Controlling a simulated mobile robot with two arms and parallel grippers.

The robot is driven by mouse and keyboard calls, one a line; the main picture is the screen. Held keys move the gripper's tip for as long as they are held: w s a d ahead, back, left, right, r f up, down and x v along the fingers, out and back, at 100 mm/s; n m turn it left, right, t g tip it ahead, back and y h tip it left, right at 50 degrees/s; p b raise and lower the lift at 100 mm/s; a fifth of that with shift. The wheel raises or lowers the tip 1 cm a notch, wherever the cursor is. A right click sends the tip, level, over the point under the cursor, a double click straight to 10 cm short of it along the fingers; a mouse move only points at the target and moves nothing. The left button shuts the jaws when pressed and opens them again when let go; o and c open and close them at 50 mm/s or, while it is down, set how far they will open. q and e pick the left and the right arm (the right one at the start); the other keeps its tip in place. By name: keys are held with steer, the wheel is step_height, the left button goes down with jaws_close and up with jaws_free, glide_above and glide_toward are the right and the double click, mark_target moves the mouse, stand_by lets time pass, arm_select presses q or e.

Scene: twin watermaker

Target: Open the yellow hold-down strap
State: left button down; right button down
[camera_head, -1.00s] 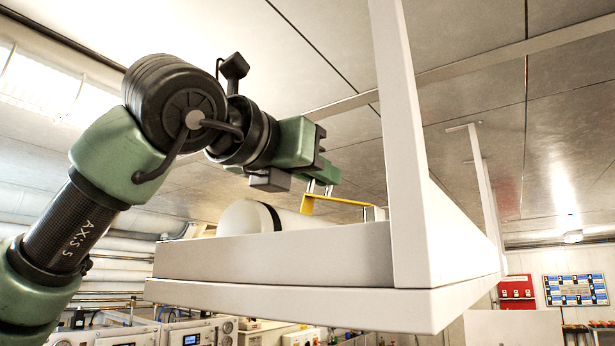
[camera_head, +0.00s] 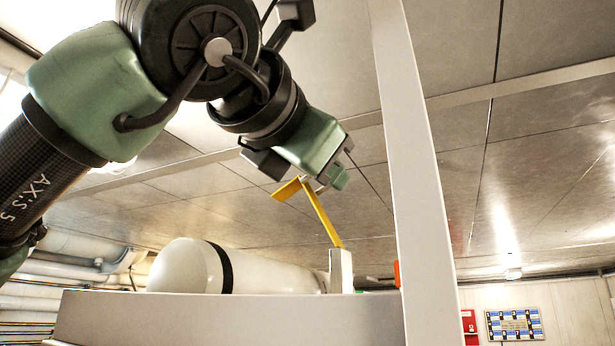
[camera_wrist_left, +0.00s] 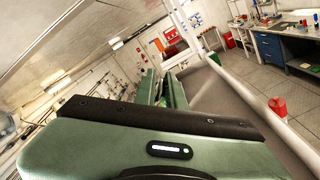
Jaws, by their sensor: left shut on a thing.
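The yellow hold-down strap (camera_head: 322,217) stands raised and tilted in the head view. Its lower end meets a white post (camera_head: 341,270) beside the white cylinder (camera_head: 185,268), which has a black band and lies on the shelf. My left gripper (camera_head: 322,186) is shut on the strap's upper end, near its bent yellow tip. In the left wrist view the left gripper's fingers (camera_wrist_left: 158,88) show, but the strap is hidden there. My right gripper is in neither view.
The shelf (camera_head: 230,318) has a pale front wall, and a white upright (camera_head: 420,150) rises just right of the strap. The ceiling is close above. The wrist view shows a workbench (camera_wrist_left: 285,45) and a red bin (camera_wrist_left: 278,106) on the floor.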

arm_select(q)
steer(key=s+d+f+m+b, duration=0.2)
steer(key=d, duration=0.4)
steer(key=shift+d+f+m, duration=0.2)
steer(key=shift+m, duration=0.1)
steer(key=shift+d+f, duration=0.1)
steer(key=shift+f, duration=0.05)
stand_by(0.4)
steer(key=c, duration=1.6)
jaws_free()
steer(key=shift+o, duration=0.2)
steer(key=shift+s+a, duration=0.1)
steer(key=shift+a, duration=0.1)
steer(key=shift+r, duration=0.3)
